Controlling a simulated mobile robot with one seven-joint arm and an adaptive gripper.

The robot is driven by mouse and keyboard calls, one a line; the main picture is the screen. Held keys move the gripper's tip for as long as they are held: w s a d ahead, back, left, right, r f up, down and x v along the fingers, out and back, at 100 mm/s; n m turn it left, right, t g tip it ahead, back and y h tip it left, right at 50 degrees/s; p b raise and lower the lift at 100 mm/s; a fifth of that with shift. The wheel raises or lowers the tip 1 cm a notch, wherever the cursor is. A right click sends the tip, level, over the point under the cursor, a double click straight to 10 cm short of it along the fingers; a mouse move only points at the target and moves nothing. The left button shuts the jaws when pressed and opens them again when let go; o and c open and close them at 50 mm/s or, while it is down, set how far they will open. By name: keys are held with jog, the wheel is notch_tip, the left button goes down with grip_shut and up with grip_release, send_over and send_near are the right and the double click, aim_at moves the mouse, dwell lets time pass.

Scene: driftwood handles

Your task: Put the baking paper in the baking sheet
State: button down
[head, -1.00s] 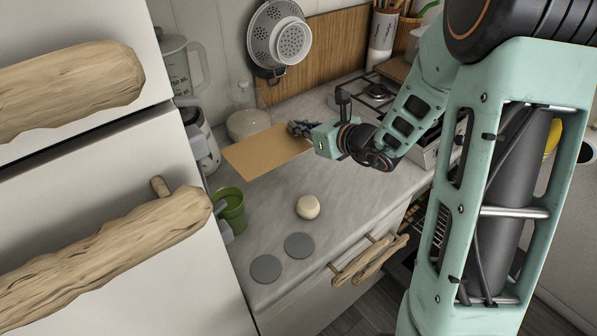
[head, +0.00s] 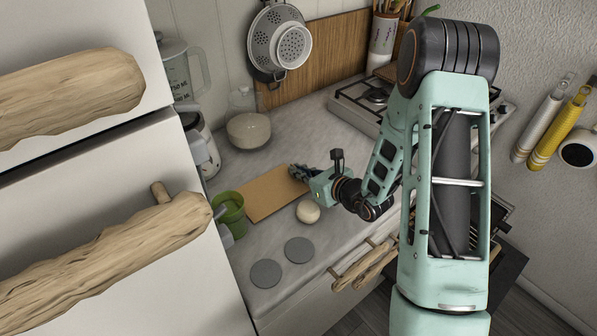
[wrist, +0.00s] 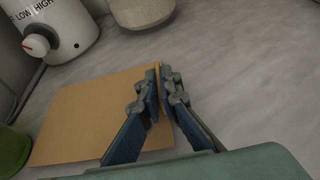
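The baking paper (head: 262,196) is a flat tan sheet over the grey counter, between the green mug and the pale ball. Its near edge passes close to the ball. My gripper (head: 298,173) is at its right edge. In the wrist view, my gripper (wrist: 162,88) has its blue-padded fingers closed on the right edge of the baking paper (wrist: 85,115). I cannot tell whether the sheet touches the counter or hangs just above it. I cannot make out a baking sheet in either view.
A pale ball (head: 308,211) and two grey discs (head: 299,250) lie on the front counter. A green mug (head: 229,213) stands at the left, a bowl (head: 249,129) at the back. The gas hob (head: 355,105) is beyond my arm. Bare counter lies between bowl and hob.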

jog(key=shift+f, duration=0.2)
jog(key=shift+f, duration=0.15)
jog(key=c, duration=2.2)
grip_release()
jog(key=shift+o, duration=0.2)
